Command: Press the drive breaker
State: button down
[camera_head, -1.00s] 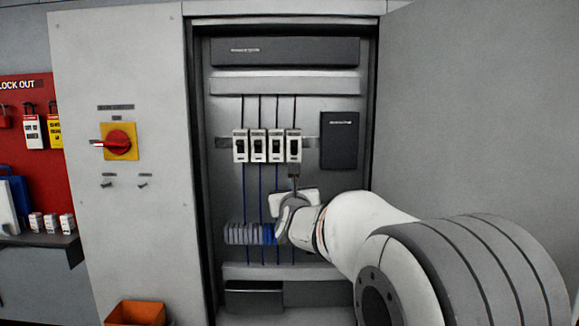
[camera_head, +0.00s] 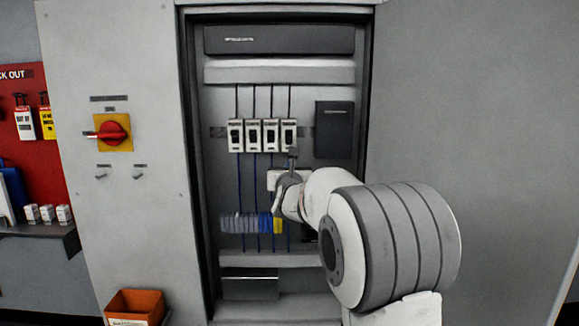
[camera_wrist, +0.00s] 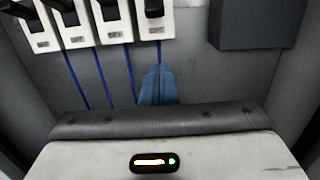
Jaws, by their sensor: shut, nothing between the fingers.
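Several white breakers with black levers stand in a row inside the open cabinet. Their labels are too small to read, so I cannot tell which is the drive breaker. The rightmost breaker (camera_head: 288,135) shows in the head view and at the top of the wrist view (camera_wrist: 154,24). My gripper (camera_head: 292,153) is shut and empty, its tips at the lower edge of the rightmost breaker. In the wrist view my gripper (camera_wrist: 157,72) points up just below that breaker. I cannot tell whether they touch.
A dark box (camera_head: 333,130) is right of the breakers. Wire ducts (camera_head: 280,73) run above, and terminal blocks (camera_head: 245,222) sit below. A red rotary switch (camera_head: 112,131) is on the left panel. An orange bin (camera_head: 135,304) stands below it.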

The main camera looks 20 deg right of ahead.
aim_at(289, 140)
jog(key=r+p, duration=0.1)
jog(key=w+r+p, duration=0.2)
jog(key=r, duration=0.1)
jog(key=shift+d, duration=0.3)
jog(key=shift+w+r+p, duration=0.15)
jog(key=shift+p, duration=0.25)
jog(key=shift+g+p, duration=0.3)
jog(key=shift+p, duration=0.05)
